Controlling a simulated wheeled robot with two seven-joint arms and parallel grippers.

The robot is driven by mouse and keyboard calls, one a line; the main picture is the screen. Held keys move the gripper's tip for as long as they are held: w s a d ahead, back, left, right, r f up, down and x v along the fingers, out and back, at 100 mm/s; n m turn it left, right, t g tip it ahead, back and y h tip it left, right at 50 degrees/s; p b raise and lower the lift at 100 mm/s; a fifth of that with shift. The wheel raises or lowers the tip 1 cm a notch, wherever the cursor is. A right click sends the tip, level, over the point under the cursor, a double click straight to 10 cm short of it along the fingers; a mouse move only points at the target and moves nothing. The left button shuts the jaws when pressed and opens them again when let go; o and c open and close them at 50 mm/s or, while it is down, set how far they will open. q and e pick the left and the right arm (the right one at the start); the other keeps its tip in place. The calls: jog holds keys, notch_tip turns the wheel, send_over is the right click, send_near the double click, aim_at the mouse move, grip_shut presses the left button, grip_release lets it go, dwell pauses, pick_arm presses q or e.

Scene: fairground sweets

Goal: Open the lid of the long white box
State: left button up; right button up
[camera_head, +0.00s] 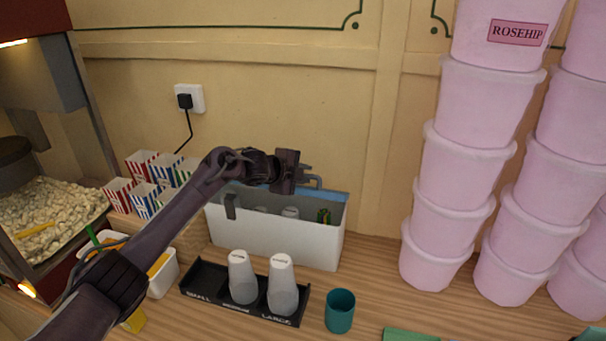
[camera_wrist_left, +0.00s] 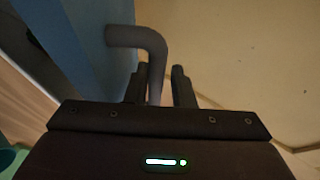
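The long white box (camera_head: 270,238) stands on the counter against the back wall. Its blue lid (camera_head: 338,195) is raised at the back and shows as a narrow strip, so the inside of the box is in view. A bent grey handle (camera_head: 317,181) stands out from the lid. In the left wrist view the handle (camera_wrist_left: 140,36) passes between the fingers, beside the blue lid (camera_wrist_left: 78,38). My left gripper (camera_head: 300,170) is at the handle, its fingers (camera_wrist_left: 160,88) close together around it. My right gripper is not in view.
A black tray (camera_head: 215,296) with two white cups (camera_head: 282,285) and a teal cup (camera_head: 339,311) stand before the box. Striped popcorn boxes (camera_head: 145,197) stand left. Tall stacks of pink tubs (camera_head: 455,155) stand right. Bare counter lies between box and tubs.

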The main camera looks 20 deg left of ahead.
pick_arm(q)
jog(key=shift+s+a+r, duration=0.1)
jog(key=shift+s+a, duration=0.05)
jog(key=shift+s, duration=0.1)
jog(key=b+v, duration=0.3)
jog(key=v, duration=0.3)
jog(key=shift+s+a, duration=0.1)
jog(key=shift+s+a+r, duration=0.1)
jog(key=shift+s+r, duration=0.25)
